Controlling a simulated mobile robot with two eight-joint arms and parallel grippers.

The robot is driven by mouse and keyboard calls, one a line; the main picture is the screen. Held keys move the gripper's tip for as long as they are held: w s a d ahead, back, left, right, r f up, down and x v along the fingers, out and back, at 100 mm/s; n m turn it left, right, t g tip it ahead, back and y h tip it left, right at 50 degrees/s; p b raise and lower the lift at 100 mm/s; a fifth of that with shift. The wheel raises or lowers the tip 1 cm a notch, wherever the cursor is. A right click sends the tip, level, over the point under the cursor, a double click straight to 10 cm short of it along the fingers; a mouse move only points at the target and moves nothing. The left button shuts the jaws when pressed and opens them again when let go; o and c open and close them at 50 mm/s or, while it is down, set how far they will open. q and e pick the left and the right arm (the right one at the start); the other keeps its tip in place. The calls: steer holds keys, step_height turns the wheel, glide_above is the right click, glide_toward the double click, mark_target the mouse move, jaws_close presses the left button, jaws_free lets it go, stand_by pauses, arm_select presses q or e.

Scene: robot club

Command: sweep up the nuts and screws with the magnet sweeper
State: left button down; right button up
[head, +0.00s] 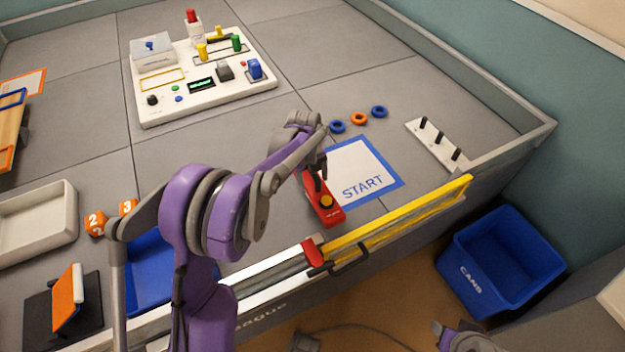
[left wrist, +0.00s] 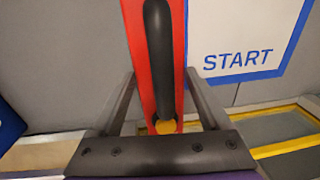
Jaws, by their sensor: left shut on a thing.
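The magnet sweeper (head: 327,213) is a red bar with a black handle and a yellow button, on the grey field left of the START sheet. My left gripper (head: 317,178) is shut on its black handle. In the left wrist view, the fingers stand on either side of the red sweeper (left wrist: 136,25); the yellow button shows at the near end. I cannot tell whether the sweeper touches the floor. I make out no nuts or screws in either view.
The START sheet (head: 362,173) lies right of the sweeper, with blue and orange rings behind it. A pegged white board (head: 436,145) lies further right. A yellow-and-white rail edges the near side. A blue CANS bin (head: 478,285) stands outside. A control panel (head: 190,105) sits behind.

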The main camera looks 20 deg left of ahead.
arm_select(q)
steer(key=shift+r+p, duration=2.95)
steer(key=shift+r, duration=2)
steer(key=shift+s, duration=0.1)
